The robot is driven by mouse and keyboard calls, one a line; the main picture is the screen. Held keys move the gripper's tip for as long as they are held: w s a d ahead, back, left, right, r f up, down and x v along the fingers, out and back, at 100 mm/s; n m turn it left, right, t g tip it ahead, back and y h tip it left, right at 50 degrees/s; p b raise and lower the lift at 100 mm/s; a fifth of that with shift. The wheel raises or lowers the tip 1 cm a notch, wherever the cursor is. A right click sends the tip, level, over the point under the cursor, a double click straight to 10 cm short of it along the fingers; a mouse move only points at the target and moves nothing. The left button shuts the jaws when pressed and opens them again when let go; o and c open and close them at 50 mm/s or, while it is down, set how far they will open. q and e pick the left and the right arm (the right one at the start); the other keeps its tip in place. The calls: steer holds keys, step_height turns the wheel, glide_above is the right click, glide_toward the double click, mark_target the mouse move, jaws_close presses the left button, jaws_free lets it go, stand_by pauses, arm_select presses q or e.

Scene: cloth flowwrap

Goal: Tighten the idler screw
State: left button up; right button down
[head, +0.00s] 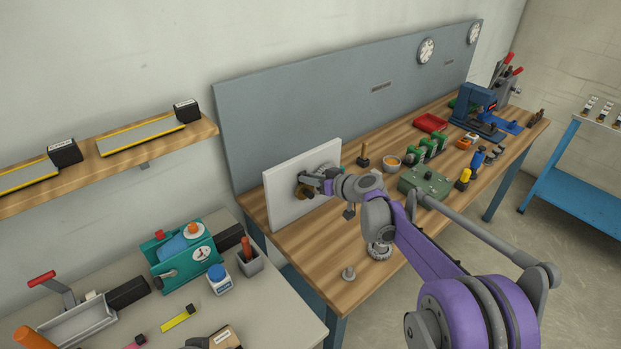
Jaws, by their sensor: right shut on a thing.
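A white upright panel (285,208) stands at the near left end of the wooden workbench. A brass-brown round part (302,192) shows on its face, and a grey round part (328,168) sits to the right of it. My right gripper (309,182) is at the panel's face beside the brown part. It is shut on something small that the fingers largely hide. I cannot make out the idler screw itself at this size. My left gripper is not in view.
Behind the panel is a grey backboard (300,118). The bench's front edge is mostly clear. A side table with a teal device (180,262) stands at left.

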steer(key=m+y, duration=0.1)
steer(key=m, duration=0.1)
steer(key=m+g+y, duration=0.1)
steer(key=shift+w+d+f+m, duration=0.15)
steer(key=shift+w+d+m, duration=0.05)
steer(key=shift+m, duration=0.2)
steer(key=shift+y, duration=0.3)
steer(key=c, duration=0.7)
jaws_free()
steer(key=v, duration=1.1)
steer(key=shift+b, duration=0.35)
steer(key=shift+a, duration=0.1)
